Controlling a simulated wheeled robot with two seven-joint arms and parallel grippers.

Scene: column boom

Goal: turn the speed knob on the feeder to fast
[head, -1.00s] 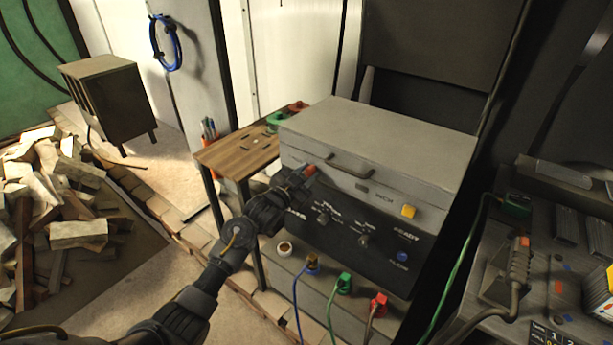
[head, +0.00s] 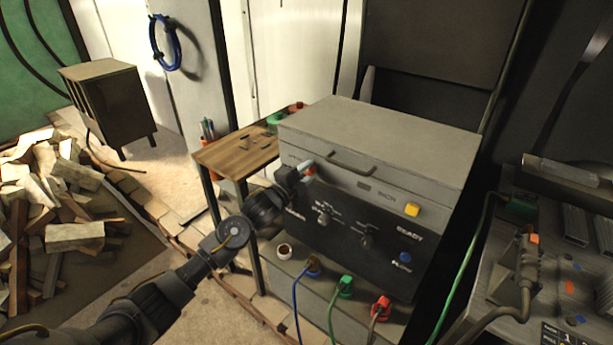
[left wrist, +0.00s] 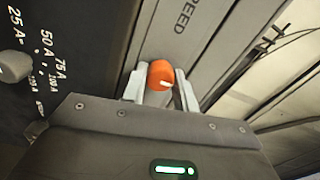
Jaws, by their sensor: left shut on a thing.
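The feeder is the grey box (head: 390,136) with a handle on its front, on top of a dark control panel. Its speed knob (left wrist: 161,73) is orange-red with a white mark; in the left wrist view the word SPEED is printed beyond it. The knob also shows as a small red spot in the head view (head: 312,172). My left gripper (left wrist: 160,88) is shut on the knob, with one pale finger on each side. In the head view the left gripper (head: 307,167) reaches the feeder's front from the left and partly hides the knob. My right gripper is not in view.
A yellow button (head: 412,209) sits right on the feeder's front. A small wooden table (head: 235,156) stands close left. A metal bench (head: 585,262) is at the right.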

